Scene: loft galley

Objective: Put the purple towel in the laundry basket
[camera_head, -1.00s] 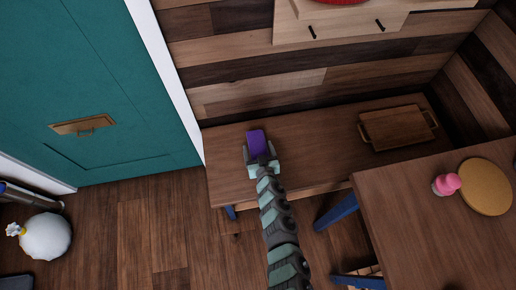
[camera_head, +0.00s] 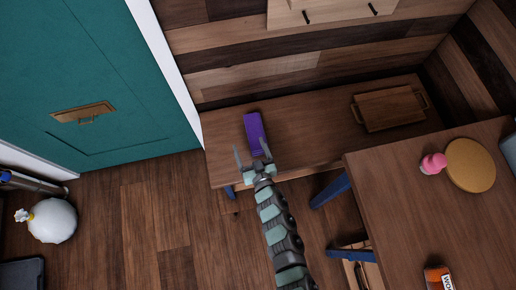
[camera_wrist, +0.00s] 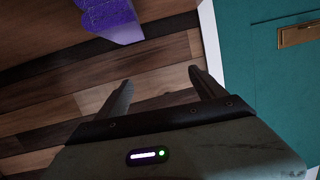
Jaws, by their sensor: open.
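The purple towel (camera_head: 254,133) lies folded on the wooden bench (camera_head: 300,148) against the wall in the head view. It also shows at the top of the wrist view (camera_wrist: 110,20), partly cut off by the frame. My gripper (camera_head: 252,153) is open and empty, its two fingers spread at the bench's front edge, close to the towel's near end. I cannot make out a laundry basket in these frames.
A wooden tray (camera_head: 390,109) sits on the bench to the right. A table (camera_head: 420,225) at front right holds a pink item (camera_head: 433,164) and a round board (camera_head: 470,165). A white sack-like object (camera_head: 52,220) stands at the left. The middle floor is clear.

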